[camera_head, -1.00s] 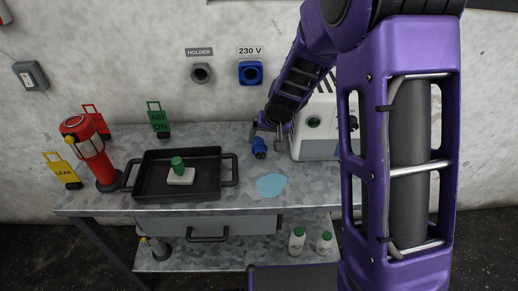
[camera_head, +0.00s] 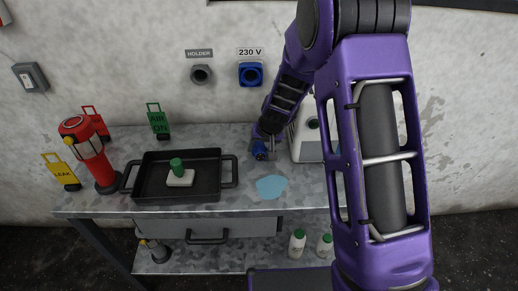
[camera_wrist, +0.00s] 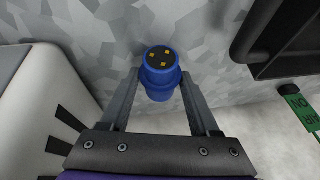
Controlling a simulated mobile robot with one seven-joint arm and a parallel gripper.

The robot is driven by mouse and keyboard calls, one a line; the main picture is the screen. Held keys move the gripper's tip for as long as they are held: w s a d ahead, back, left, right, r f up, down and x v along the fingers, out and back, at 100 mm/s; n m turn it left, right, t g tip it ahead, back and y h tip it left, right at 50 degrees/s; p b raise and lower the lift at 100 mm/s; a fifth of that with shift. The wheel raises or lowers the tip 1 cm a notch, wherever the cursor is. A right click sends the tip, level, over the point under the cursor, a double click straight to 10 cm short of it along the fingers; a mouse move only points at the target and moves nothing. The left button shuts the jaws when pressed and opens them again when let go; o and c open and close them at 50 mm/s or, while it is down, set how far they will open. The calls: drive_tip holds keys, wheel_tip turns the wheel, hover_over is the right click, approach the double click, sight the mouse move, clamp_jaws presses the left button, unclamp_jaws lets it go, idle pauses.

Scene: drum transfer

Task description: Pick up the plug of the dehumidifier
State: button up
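The blue plug (camera_wrist: 162,68) stands on the metal workbench with its pin face toward the wrist camera. It also shows in the head view as a small blue shape (camera_head: 260,151). My gripper (camera_wrist: 160,78) is open, with one finger on each side of the plug; a narrow gap seems to show on each side. In the head view, my gripper (camera_head: 264,145) is over the plug and hides part of it. The white dehumidifier (camera_head: 306,140) stands just right of the plug, partly hidden by my arm; its side (camera_wrist: 30,100) shows in the wrist view.
A black tray (camera_head: 215,188) holds a green-capped item (camera_head: 177,170) left of the plug. A light-blue patch (camera_head: 271,187) lies in front. A blue 230 V socket (camera_head: 251,74) and a grey holder (camera_head: 201,75) are on the wall. A red lamp-like device (camera_head: 88,150) stands far left.

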clamp_jaws()
drive_tip(key=shift+r, duration=0.15)
